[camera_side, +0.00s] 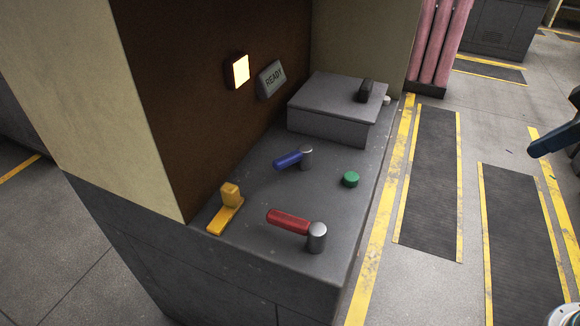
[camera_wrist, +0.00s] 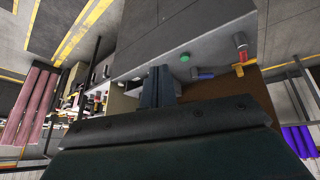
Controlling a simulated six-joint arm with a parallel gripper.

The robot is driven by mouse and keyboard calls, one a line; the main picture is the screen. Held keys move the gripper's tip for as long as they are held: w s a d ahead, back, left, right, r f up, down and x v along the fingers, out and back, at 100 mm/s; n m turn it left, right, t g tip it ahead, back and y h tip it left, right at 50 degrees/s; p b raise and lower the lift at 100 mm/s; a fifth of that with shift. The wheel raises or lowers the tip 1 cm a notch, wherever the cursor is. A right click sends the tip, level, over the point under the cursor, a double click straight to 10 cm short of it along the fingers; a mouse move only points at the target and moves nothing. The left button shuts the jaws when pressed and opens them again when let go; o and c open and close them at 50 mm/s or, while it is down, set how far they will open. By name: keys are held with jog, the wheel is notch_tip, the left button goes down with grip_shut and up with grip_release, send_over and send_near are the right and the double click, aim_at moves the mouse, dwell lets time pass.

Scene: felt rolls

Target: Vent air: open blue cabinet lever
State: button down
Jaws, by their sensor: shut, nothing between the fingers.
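The blue lever (camera_side: 288,160) lies on the grey cabinet top, its handle pointing left from a silver pivot post. It also shows small in the wrist view (camera_wrist: 204,75). My gripper (camera_wrist: 157,72) is shut and empty in the wrist view, well apart from the lever. In the side view, a dark blue end piece at the right edge looks like my gripper (camera_side: 540,146), out over the floor and clear of the cabinet (camera_side: 262,209).
A red lever (camera_side: 288,221) stands in front, a yellow handle (camera_side: 230,196) at left, a green button (camera_side: 351,179) right of the blue lever. Behind is a raised grey box (camera_side: 330,108) with a black switch (camera_side: 365,90). A lit button (camera_side: 240,69) and READY sign (camera_side: 272,79) are on the brown wall.

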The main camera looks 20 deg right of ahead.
aim_at(293, 163)
jog(key=w+a+f+n+y, duration=0.1)
jog(key=w+a+f+n, duration=0.2)
jog(key=w+a+n, duration=0.2)
jog(key=w+a+f+n+g+y, duration=0.1)
jog(key=w+a+f+n, duration=0.3)
jog(key=w+a, duration=0.4)
jog(key=w+a+f+n+y, duration=0.3)
jog(key=w+a+n, duration=0.3)
jog(key=w, duration=0.2)
jog(key=shift+w+a+f+n, duration=0.15)
jog(key=shift+w+f+n, duration=0.05)
jog(key=shift+f+n, duration=0.15)
jog(key=shift+a+f, duration=0.1)
jog(key=shift+f, duration=0.05)
jog(key=x, duration=0.9)
jog(key=shift+f, duration=0.25)
jog(key=shift+w+a, duration=0.3)
jog(key=shift+w, duration=0.45)
jog(key=shift+w+a, duration=0.15)
jog(key=shift+w, duration=0.45)
jog(key=shift+w+a, duration=0.15)
jog(key=shift+w, duration=0.45)
